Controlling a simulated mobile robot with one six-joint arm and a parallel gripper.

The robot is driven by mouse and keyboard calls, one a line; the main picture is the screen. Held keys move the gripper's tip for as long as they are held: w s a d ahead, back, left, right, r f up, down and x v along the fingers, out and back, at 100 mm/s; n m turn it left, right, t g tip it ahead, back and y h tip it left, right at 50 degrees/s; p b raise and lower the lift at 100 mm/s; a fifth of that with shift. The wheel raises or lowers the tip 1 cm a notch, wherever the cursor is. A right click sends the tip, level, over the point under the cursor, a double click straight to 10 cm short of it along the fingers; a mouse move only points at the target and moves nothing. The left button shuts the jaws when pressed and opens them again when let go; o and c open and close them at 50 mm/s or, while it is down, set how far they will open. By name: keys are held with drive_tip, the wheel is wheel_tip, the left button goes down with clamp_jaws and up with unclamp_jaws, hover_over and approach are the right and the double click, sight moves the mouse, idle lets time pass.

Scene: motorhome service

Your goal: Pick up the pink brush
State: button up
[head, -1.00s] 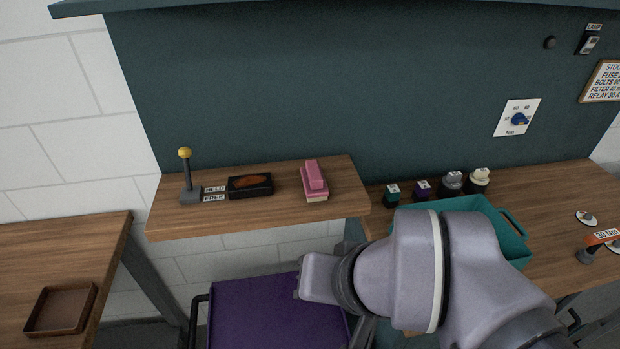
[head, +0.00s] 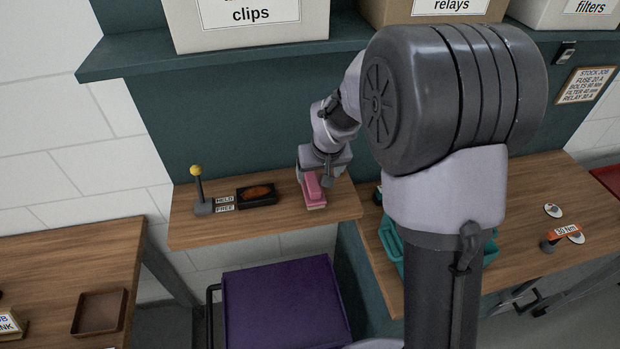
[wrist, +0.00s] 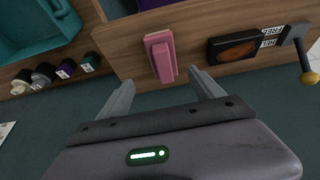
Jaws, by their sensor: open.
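The pink brush (head: 313,190) lies on the small wooden shelf (head: 240,231), at its right part, with a pale base under the pink top. My gripper (head: 318,178) is right at the brush in the head view, partly hidden by its own wrist. In the wrist view my gripper (wrist: 158,88) is open, with its two fingers spread and nothing between them. The brush (wrist: 161,56) shows just beyond the fingertips, roughly centred between them. I see no contact between fingers and brush.
A black tray with an orange-brown patch (head: 256,194) lies left of the brush. A yellow-knobbed lever (head: 198,185) stands further left by the HELD and FREE labels. A teal bin (wrist: 32,33) and several small capped bottles (wrist: 66,68) are on the neighbouring bench. Labelled boxes (head: 240,18) sit above.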

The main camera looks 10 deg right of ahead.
sight(312, 179)
drive_tip(key=x, duration=0.7)
drive_tip(key=b+x, duration=0.1)
drive_tip(key=x, duration=0.1)
drive_tip(key=shift+w+a+f, duration=0.25)
drive_tip(key=shift+a+f, duration=0.05)
drive_tip(key=shift+a, duration=0.1)
drive_tip(key=shift+s+r, duration=0.1)
drive_tip(key=c, duration=1.5)
drive_tip(key=shift+r+p, duration=0.35)
drive_tip(key=shift+r, duration=1.4)
drive_tip(key=shift+c, duration=0.2)
drive_tip(key=s+r, duration=0.1)
drive_tip(key=s, duration=1.5)
drive_tip(key=shift+d+r+b, duration=0.2)
drive_tip(key=shift+r+b, duration=0.05)
drive_tip(key=shift+b, duration=0.1)
